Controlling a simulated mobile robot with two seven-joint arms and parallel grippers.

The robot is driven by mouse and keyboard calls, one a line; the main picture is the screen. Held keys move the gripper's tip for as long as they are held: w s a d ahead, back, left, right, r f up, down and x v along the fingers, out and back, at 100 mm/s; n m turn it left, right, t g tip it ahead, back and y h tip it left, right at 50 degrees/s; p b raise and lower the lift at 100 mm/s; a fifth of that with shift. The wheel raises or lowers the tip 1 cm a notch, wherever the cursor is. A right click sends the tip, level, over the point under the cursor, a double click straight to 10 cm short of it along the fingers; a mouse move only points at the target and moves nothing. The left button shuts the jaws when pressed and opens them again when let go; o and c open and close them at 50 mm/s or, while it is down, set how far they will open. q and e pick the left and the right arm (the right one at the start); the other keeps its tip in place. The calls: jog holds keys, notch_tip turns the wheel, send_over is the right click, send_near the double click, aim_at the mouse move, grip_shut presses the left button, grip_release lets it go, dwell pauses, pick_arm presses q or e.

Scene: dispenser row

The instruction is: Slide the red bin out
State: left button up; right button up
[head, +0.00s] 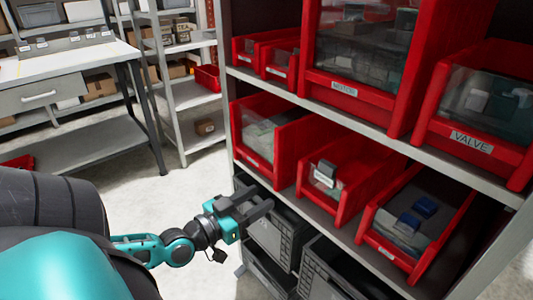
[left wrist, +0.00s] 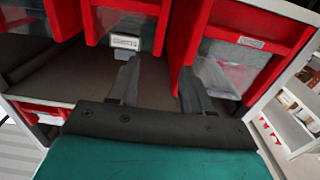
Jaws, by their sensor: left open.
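Several red bins stand in rows on a tall rack, so I cannot tell which one is meant. In the head view the middle shelf holds a left bin (head: 262,140), a middle bin (head: 345,175) with a pale label and grey items, and a right bin (head: 415,225) with blue and grey items. My left gripper (head: 268,205) is open and empty, low in front of the left and middle bins. In the left wrist view its two fingers (left wrist: 160,85) are spread, pointing towards the fronts of two red bins. No contact shows. My right gripper is not in view.
Grey shelf edges (head: 330,217) run below the bins. Dark equipment (head: 275,240) sits on the level underneath, close to my gripper. A white workbench (head: 50,85) and another shelf rack (head: 185,95) stand to the left. The floor (head: 150,190) between is clear.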

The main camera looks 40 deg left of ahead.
aim_at(299, 175)
pick_arm(q)
jog(key=w, duration=0.4)
jog(key=w+b, duration=0.1)
jog(key=w, duration=0.3)
jog(key=w+d, duration=0.1)
jog(key=w, duration=0.3)
jog(key=shift+w, duration=0.35)
jog(key=shift+c, duration=0.4)
grip_shut()
